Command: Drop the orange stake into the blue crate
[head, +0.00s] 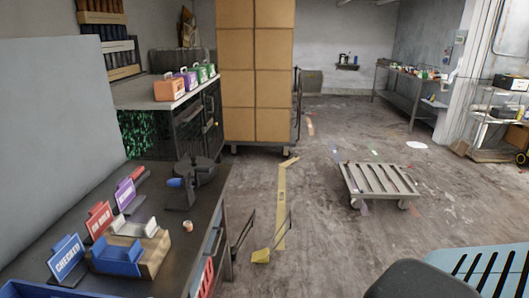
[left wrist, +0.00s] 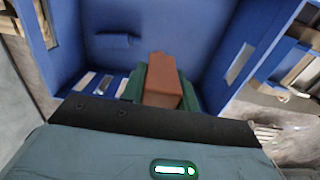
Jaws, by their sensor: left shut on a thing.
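In the left wrist view my left gripper (left wrist: 162,92) is shut on the orange stake (left wrist: 164,72), a reddish-orange block held between two dark green fingers. Around and beyond it show the walls and floor of the blue crate (left wrist: 205,35). The stake is over or within the crate's opening; I cannot tell how far it is from the floor.
A dark bench (head: 185,215) with upright signs stands at left. A slatted low cart (head: 378,182) is on the floor at right. Stacked cardboard boxes (head: 257,70) stand behind. A light-blue slatted thing (head: 480,262) fills the lower right corner. The middle floor is mostly open.

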